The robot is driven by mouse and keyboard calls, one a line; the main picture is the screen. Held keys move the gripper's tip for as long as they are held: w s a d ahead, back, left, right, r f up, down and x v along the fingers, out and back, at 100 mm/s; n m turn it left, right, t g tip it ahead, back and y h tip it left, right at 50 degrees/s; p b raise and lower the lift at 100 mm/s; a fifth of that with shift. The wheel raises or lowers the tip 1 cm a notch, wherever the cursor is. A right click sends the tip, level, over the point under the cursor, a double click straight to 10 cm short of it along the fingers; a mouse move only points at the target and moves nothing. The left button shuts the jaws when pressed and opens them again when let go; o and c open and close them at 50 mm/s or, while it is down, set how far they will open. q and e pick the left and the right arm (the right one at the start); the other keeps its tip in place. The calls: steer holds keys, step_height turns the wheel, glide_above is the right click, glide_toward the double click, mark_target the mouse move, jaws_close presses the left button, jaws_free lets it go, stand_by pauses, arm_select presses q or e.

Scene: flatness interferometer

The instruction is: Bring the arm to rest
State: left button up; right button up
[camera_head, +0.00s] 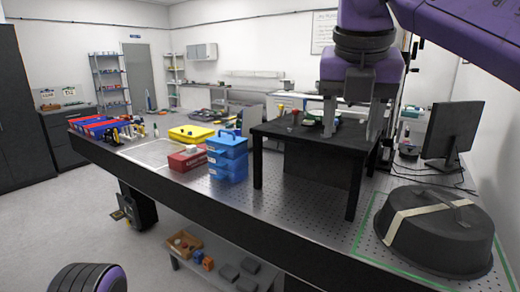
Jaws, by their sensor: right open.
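My right arm (455,35), purple and black, comes in from the top right. My right gripper (353,120) points down, open, with its two grey fingers apart and nothing seen between them. It hangs over or in front of the small black raised table (278,131); how high its fingertips are above the tabletop I cannot tell. My left gripper is not in view. A purple and black rounded part at the bottom left appears to be my own.
The raised table stands on a long perforated bench (290,205). A black round cover (437,230) with a tan strap sits at the right, near a monitor (455,132). Blue stacked boxes (228,157), a red box (187,159) and a yellow case (191,133) stand left of the raised table.

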steer(key=w+d+f+n+t+h, duration=0.3)
steer(key=w+f+n+h, duration=0.1)
steer(key=w, duration=0.2)
steer(key=w+d+f+n+t+h, duration=0.2)
steer(key=w+f+n+t+h, duration=0.15)
steer(key=w+f, duration=0.2)
step_height(320, 180, down, 29)
steer(key=w+d+n+t+y, duration=0.1)
steer(key=w+n+t+y, duration=0.15)
steer(key=n, duration=1.25)
steer(key=s+d+f+n+g+y, duration=0.2)
steer(key=s+f+n, duration=0.2)
steer(key=s+f, duration=0.5)
steer(key=s+d+f+n+g+y, duration=0.2)
steer(key=s+f+n, duration=0.2)
steer(key=s+f, duration=0.5)
steer(key=s+d+f+g, duration=0.2)
steer(key=s+f, duration=0.2)
steer(key=s, duration=0.3)
steer(key=s+d+f+n+g, duration=0.1)
steer(key=s+d+f+g, duration=0.1)
steer(key=s+f, duration=0.2)
steer(key=s+d+f+n+g+h, duration=0.1)
steer(key=s+f, duration=0.3)
steer(key=s, duration=0.6)
steer(key=shift+s+d+g, duration=0.4)
steer(key=shift+d+g, duration=0.2)
steer(key=shift+d, duration=0.2)
